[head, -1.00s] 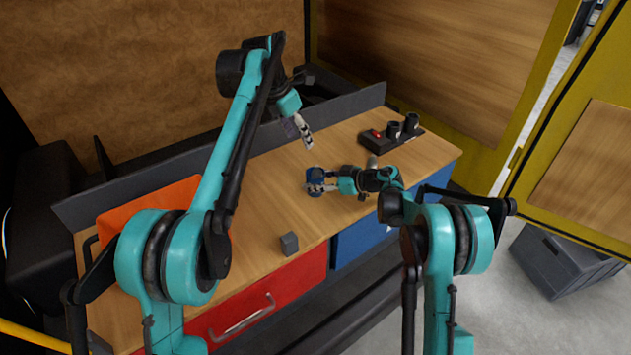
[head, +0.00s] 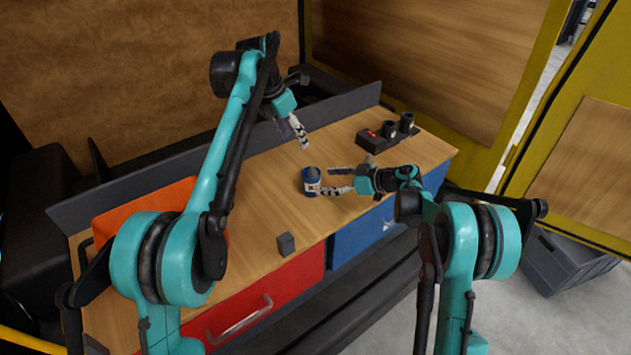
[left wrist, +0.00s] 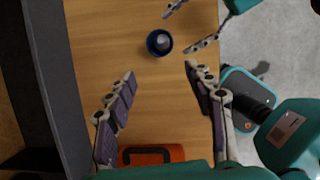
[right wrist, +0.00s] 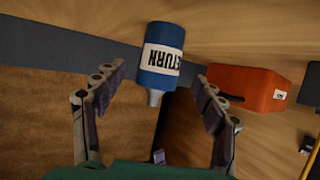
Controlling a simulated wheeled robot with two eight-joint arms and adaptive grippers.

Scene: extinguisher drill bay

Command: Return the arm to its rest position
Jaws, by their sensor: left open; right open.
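A blue container with a white band (head: 311,184) stands upright on the wooden bench (head: 262,200). My left gripper (head: 293,134) is open and empty, raised above the back of the bench. The left wrist view looks down past its fingers (left wrist: 160,72) at the container (left wrist: 159,42) and the right gripper's fingers.
A small grey cube (head: 286,244) sits near the bench's front edge. An orange case (head: 130,205) is at the left, partly behind my left arm. A black block with a red button and dark cylinders (head: 380,135) is at the back right. A grey crate (head: 565,262) is on the floor.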

